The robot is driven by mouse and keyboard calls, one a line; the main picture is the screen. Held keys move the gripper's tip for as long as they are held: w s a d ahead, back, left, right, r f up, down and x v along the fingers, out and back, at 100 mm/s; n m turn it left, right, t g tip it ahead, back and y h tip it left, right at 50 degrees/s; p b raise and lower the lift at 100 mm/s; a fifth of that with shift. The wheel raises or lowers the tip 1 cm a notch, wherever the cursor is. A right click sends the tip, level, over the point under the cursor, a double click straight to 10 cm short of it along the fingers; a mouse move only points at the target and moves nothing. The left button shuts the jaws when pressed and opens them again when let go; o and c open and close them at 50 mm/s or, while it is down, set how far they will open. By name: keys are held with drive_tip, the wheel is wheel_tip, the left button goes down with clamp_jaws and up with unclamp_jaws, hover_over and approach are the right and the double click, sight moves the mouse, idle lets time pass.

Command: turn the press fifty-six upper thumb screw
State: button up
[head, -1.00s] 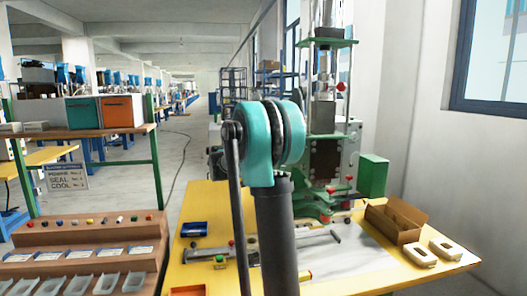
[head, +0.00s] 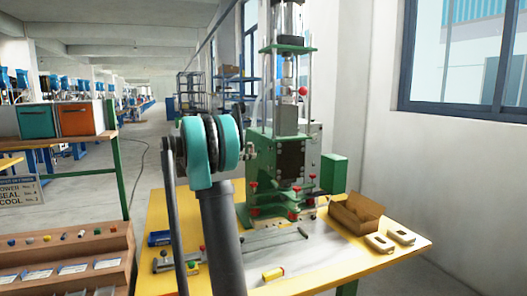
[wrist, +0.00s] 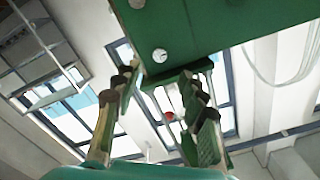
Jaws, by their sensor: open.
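The green press (head: 290,160) stands at the back of the yellow table, with clear columns and a metal ram above its body. Red knobs show on it: one high on the right (head: 303,91) and several low near its base. I cannot tell which part is the upper thumb screw. In the wrist view, my gripper (wrist: 160,95) is open and empty, its fingers apart and pointing up past a green plate (wrist: 225,25) with a round screw head (wrist: 160,56). A red ball (wrist: 168,116) shows between the fingers, farther off. In the head view my arm hides the gripper.
The yellow table (head: 345,262) holds an open cardboard box (head: 357,213), two pale cases, a blue tray (head: 160,238) and a yellow cylinder (head: 273,274). A brown stepped rack (head: 65,255) stands at left. A wall with a window (head: 465,60) is at right.

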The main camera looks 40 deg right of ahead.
sight(269, 149)
drive_tip(key=x, duration=0.7)
drive_tip(key=shift+d, duration=0.2)
drive_tip(key=shift+s, duration=0.1)
clamp_jaws()
